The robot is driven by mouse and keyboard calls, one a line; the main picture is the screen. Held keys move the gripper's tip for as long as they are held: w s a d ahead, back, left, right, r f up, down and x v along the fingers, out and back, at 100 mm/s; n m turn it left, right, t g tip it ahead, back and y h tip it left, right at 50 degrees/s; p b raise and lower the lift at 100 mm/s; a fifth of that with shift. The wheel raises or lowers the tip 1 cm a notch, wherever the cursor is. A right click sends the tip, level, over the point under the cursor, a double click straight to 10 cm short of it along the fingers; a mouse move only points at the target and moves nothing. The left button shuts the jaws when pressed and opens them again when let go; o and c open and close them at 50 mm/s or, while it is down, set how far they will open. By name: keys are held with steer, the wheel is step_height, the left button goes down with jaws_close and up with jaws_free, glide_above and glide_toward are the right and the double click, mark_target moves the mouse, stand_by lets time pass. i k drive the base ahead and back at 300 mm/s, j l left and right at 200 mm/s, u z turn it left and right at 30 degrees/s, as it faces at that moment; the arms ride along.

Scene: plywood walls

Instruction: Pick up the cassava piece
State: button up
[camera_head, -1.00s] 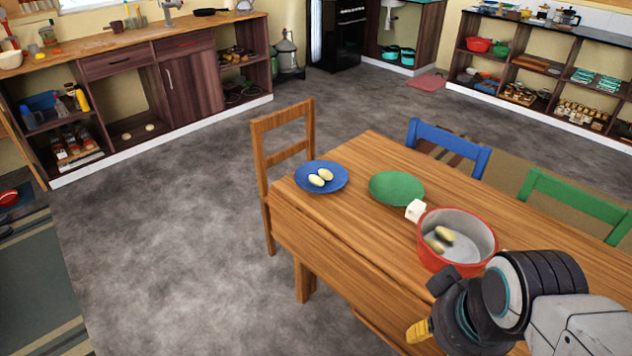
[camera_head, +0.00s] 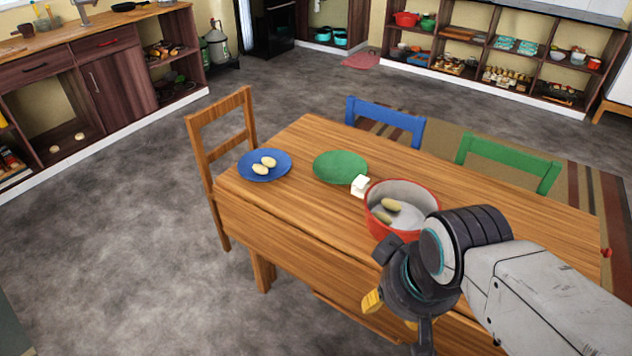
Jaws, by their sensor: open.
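A small white block (camera_head: 360,185) stands on the wooden table between the green plate (camera_head: 340,167) and the red pot (camera_head: 378,225). Two tan oval pieces (camera_head: 390,205) lie inside the pot. Two pale oval pieces (camera_head: 264,164) lie on the blue plate (camera_head: 250,175) at the table's left end. I cannot tell by looks alone which of these is the cassava piece. My gripper (camera_head: 392,312), with yellow fingertips, is open and points down, in front of the pot in the picture. Nothing shows between its fingers. My arm hides the table's near right part.
The wooden table (camera_head: 310,215) has a wooden chair (camera_head: 222,125) at its left end and blue (camera_head: 385,118) and green (camera_head: 508,165) chairs on its far side. Grey floor is open to the left. Counters and shelves line the walls.

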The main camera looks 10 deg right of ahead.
mark_target(381, 216)
steer(key=i+u, duration=0.25)
steer(key=u, duration=0.25)
steer(key=i+u, duration=0.2)
steer(key=u, duration=0.3)
steer(key=i+l+u, duration=0.2)
steer(key=u, duration=0.25)
steer(key=i+l+u, duration=0.15)
steer(key=u, duration=0.35)
steer(key=l, duration=0.1)
